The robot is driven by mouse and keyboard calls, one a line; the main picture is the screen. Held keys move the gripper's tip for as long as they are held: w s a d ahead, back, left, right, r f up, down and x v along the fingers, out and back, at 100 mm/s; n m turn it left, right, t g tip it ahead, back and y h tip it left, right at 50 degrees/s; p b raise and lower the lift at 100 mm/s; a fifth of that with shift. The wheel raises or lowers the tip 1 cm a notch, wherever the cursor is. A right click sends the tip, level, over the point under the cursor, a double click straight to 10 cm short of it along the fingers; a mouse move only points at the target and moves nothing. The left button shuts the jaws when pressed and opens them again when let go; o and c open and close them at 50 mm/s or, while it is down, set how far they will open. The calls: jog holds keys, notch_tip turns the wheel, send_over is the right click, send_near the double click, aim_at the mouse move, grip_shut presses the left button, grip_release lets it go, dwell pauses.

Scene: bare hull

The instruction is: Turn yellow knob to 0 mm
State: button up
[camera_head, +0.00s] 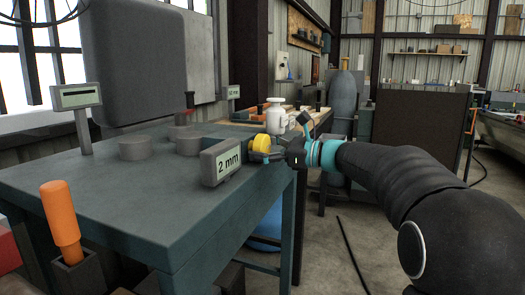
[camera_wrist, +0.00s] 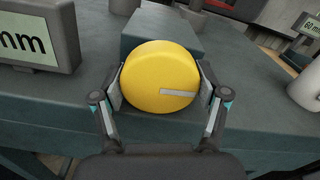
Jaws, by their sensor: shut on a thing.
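The yellow knob (camera_head: 262,143) sits on the near right edge of the dark green workbench in the head view. In the wrist view the knob (camera_wrist: 159,77) fills the middle, with a pale marker line pointing right. My gripper (camera_wrist: 160,88) has one finger against each side of the knob and is shut on it. In the head view my gripper (camera_head: 270,153) reaches the knob from the right. A grey display box (camera_head: 221,162) left of the knob reads "2 mm". The display (camera_wrist: 38,38) shows only "mm" in the wrist view.
The workbench (camera_head: 130,200) holds a display on a post (camera_head: 77,97), low grey cylinders (camera_head: 140,148) and a white bottle (camera_head: 275,117). An orange handle (camera_head: 60,212) stands at the near left. Floor to the right of the bench is open beneath my arm.

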jog(key=shift+n, duration=0.3)
jog(key=o, duration=1.2)
jog(key=shift+v, duration=6)
